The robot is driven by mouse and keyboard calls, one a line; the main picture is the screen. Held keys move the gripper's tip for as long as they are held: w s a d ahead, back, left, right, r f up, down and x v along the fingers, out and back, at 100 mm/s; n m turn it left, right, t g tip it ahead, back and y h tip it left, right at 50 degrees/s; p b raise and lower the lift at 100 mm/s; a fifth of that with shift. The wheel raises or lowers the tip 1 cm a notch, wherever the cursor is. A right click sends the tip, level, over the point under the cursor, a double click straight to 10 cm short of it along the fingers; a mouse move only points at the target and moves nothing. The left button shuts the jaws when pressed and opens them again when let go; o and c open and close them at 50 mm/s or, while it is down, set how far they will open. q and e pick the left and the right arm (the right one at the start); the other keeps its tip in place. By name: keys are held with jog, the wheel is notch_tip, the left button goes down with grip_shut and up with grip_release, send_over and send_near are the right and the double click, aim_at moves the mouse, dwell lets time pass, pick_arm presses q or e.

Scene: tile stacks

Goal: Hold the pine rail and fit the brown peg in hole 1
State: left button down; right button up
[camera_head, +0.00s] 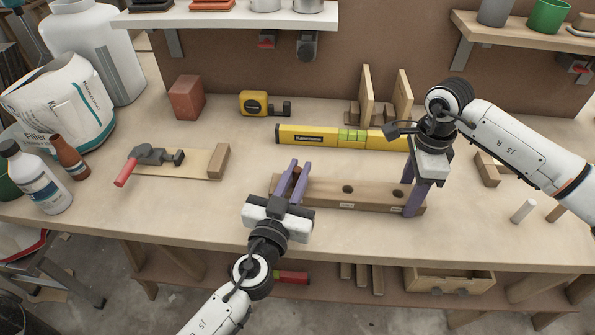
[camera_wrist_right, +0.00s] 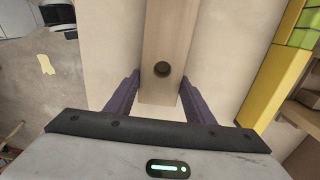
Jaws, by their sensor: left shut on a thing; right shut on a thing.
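The pine rail (camera_head: 365,195) lies on the workbench with two dark holes visible in its top; one hole of the rail also shows in the right wrist view (camera_wrist_right: 162,69). My right gripper (camera_head: 412,190) is shut across the rail's right end, with a finger on each side. My left gripper (camera_head: 298,168) is over the rail's left end, its fingers close together. A small brown thing, seemingly the brown peg (camera_head: 296,174), shows between them. The fingers hide most of it, and I cannot tell whether it is in a hole.
A yellow level (camera_head: 310,134) lies behind the rail, with a tape measure (camera_head: 254,103) beyond. A clamp (camera_head: 152,155) lies on a board at the left. The bench's front strip is clear.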

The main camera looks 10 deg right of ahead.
pick_arm(q)
jog(key=shift+f, duration=0.15)
jog(key=c, duration=1.7)
grip_release()
jog(key=shift+r, duration=0.2)
jog(key=v, duration=0.7)
jog(key=shift+s+a, duration=0.15)
jog(key=shift+s, duration=0.1)
pick_arm(e)
jog(key=o, duration=1)
